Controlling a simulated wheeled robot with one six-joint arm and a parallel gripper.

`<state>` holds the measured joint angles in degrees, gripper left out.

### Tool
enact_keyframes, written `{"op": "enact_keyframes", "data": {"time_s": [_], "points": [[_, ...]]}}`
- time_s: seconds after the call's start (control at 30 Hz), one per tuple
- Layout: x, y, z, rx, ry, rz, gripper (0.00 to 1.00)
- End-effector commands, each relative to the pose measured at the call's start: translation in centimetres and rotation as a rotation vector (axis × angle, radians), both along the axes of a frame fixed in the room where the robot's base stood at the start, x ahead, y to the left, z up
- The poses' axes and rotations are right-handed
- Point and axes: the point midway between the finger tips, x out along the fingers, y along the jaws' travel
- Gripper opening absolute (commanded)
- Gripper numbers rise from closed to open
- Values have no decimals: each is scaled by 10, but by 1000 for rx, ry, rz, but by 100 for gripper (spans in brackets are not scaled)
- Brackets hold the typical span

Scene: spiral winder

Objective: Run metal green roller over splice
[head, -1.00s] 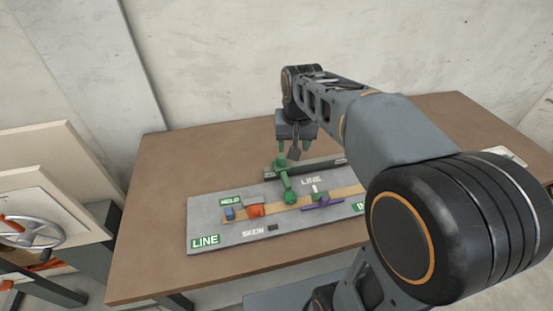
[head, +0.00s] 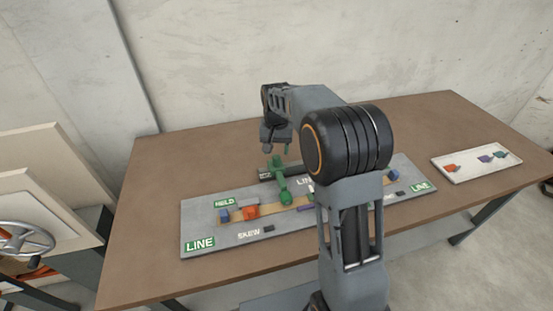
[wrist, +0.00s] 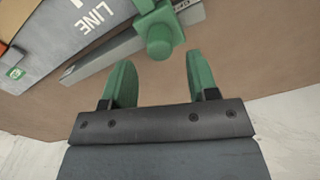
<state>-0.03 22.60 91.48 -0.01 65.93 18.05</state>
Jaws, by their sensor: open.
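The green roller (head: 281,182) lies on the grey board, its near end over the tan strip (head: 268,212) and its handle reaching back to the dark bar. In the wrist view its rounded green end (wrist: 159,44) points toward my gripper. My gripper (head: 277,149) is open and empty, just behind the handle end. In the wrist view its two green fingers (wrist: 161,68) stand apart, with the handle end just beyond and between them. I cannot make out the splice itself; my arm hides part of the strip's right side.
The grey board (head: 205,228) sits on a brown table (head: 150,200). A dark bar (head: 266,174) stands behind the roller. A white tray (head: 463,172) with small coloured parts lies at the right.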

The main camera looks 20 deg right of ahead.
Motion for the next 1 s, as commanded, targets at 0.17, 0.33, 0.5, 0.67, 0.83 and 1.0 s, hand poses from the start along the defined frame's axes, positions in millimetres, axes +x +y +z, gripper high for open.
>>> {"op": "enact_keyframes", "data": {"time_s": [0.17,0.33,0.5,0.67,0.83,1.0], "points": [[0,0,-27,0,2,0,54],[0,0,-42,0,2,0,54],[0,0,-47,0,0,1,54],[0,0,-48,0,-1,1,54],[0,0,-48,0,0,1,48],[0,0,-47,0,0,1,32]]}}
